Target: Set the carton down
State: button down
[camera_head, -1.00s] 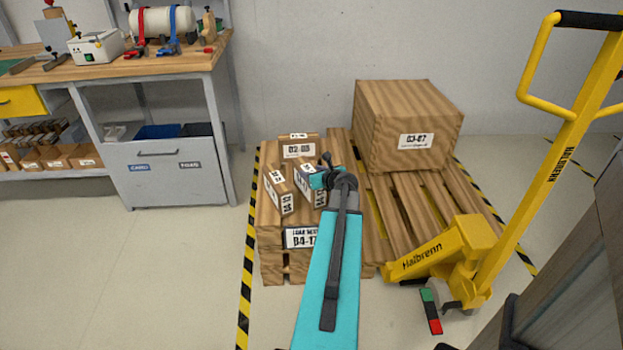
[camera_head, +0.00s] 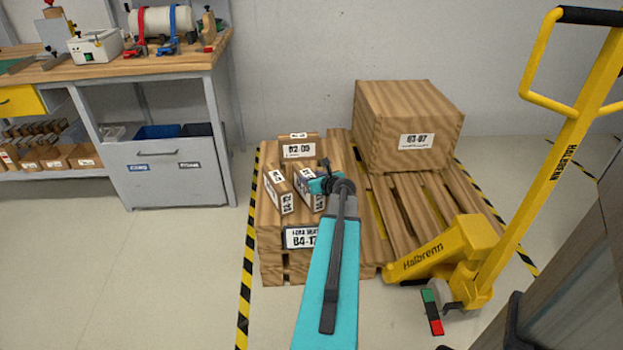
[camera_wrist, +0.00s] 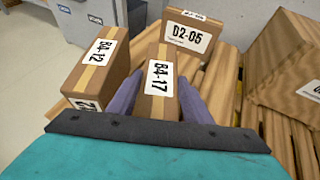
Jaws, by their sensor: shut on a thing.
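The carton labelled B4-17 (camera_wrist: 158,80) is a brown box with a pale tape strip, upright between the fingers of my gripper (camera_wrist: 158,98). In the head view the carton (camera_head: 309,193) is partly hidden by my gripper (camera_head: 322,184), which is shut on it. It is over the left part of the wooden pallet (camera_head: 268,238), at about the height of its neighbours. I cannot tell whether its base touches the surface. The carton labelled B4-12 (camera_wrist: 98,70) stands just left, with a narrow gap. A carton labelled D2-05 (camera_wrist: 188,32) stands behind.
A large wooden-looking box (camera_head: 405,125) occupies the back right of the pallet. A yellow pallet truck (camera_head: 450,250) stands at the right. A workbench (camera_head: 150,66) is at the left. Bare slats (camera_head: 410,205) show in front of the large box.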

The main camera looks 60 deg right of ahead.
jog(key=c, duration=0.9)
grip_release()
jog(key=shift+f, duration=0.1)
jog(key=shift+p+v, duration=0.7)
jog(key=shift+v, duration=5.35)
